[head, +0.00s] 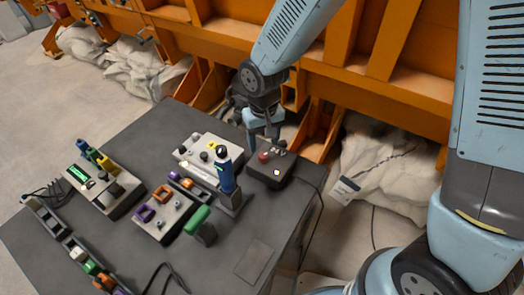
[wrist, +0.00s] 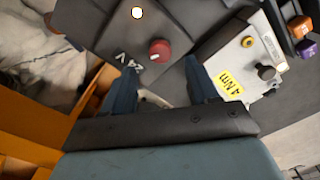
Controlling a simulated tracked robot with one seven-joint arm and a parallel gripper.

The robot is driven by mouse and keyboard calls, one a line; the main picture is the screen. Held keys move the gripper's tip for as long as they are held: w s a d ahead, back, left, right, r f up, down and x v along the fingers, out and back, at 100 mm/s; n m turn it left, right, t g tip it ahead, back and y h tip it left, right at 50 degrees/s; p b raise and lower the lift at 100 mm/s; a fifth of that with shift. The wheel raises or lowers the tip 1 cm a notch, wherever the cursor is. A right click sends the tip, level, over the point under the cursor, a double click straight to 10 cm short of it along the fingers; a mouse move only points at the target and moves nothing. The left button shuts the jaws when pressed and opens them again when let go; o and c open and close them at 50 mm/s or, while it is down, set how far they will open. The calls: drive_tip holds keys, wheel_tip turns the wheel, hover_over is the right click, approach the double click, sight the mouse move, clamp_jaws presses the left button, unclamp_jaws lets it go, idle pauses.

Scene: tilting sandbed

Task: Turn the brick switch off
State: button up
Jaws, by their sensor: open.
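A dark box (head: 282,180), which I take to be the brick, sits at the table's far right corner. It carries a red knob (head: 263,157) and a lit yellowish lamp (head: 276,172). In the wrist view the red knob (wrist: 159,50) has a pale mark, the lamp (wrist: 138,13) glows, and a "24V" label is printed beside the knob. My gripper (head: 265,140) is just behind the box. In the wrist view its two fingers (wrist: 160,68) are apart, with the knob just beyond their tips. A small pale piece (wrist: 152,97) shows between the fingers, partly hidden.
A light grey box (wrist: 246,60) labelled "4 Nm" stands close beside the brick. A blue-handled tool (head: 227,178) stands upright in front. Several other devices fill the table's left. An orange steel structure (head: 300,75) and white sacks (head: 385,175) lie behind. A cable runs off the brick's right.

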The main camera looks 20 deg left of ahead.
sight(263, 154)
drive_tip(key=shift+f, duration=2.6)
drive_tip(key=shift+c, duration=0.3)
